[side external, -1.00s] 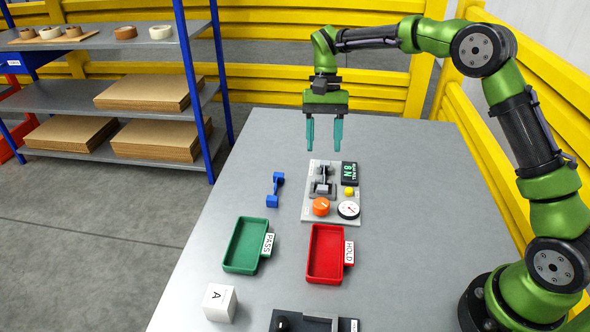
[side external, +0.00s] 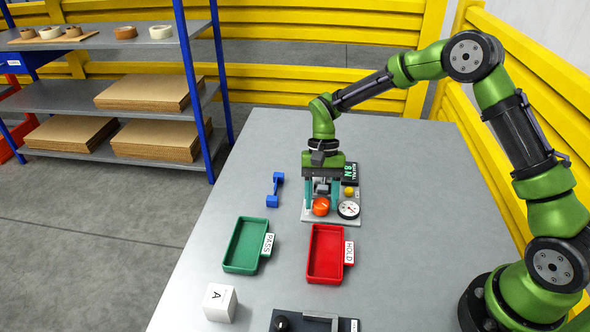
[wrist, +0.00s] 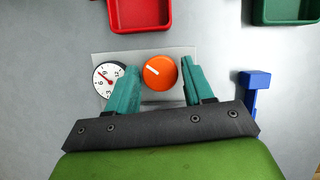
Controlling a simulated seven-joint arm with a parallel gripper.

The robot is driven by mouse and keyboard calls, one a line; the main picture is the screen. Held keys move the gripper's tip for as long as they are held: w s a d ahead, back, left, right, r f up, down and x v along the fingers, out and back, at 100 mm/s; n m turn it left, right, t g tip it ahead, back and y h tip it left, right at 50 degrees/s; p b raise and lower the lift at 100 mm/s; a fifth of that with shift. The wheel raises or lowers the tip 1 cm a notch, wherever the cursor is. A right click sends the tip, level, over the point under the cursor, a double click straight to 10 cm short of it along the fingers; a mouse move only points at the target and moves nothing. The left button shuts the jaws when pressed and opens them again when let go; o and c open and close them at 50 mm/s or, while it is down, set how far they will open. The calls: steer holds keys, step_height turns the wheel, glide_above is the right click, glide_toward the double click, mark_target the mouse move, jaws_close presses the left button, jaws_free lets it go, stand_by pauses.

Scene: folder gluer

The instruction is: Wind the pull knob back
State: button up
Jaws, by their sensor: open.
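The orange knob (side external: 320,206), round with a white pointer line, sits on the light grey panel (side external: 342,221) beside the white dial gauge (side external: 348,210). In the wrist view the knob (wrist: 160,73) lies between my two teal fingers, and its white line points to the upper left. My gripper (wrist: 158,70) is open, pointing down with one finger on each side of the knob. A gap shows between the knob and each finger. The panel's dark display (side external: 349,172) shows green characters.
A yellow button (side external: 349,191) is on the panel. A blue dumbbell-shaped part (side external: 274,190) lies left of the panel. The green PASS tray (side external: 230,262) and red HOLD tray (side external: 313,272) stand in front. A white cube (side external: 220,303) and dark fixture (side external: 300,322) are nearer.

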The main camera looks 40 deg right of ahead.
steer(key=c, duration=0.8)
steer(key=shift+n, duration=0.3)
steer(key=n+h, duration=0.1)
steer(key=n, duration=0.2)
steer(key=shift+a+g, duration=0.15)
steer(key=shift+g, duration=0.25)
steer(key=shift+n+h, duration=0.9)
steer(key=shift+n, duration=1.1)
steer(key=o, duration=0.8)
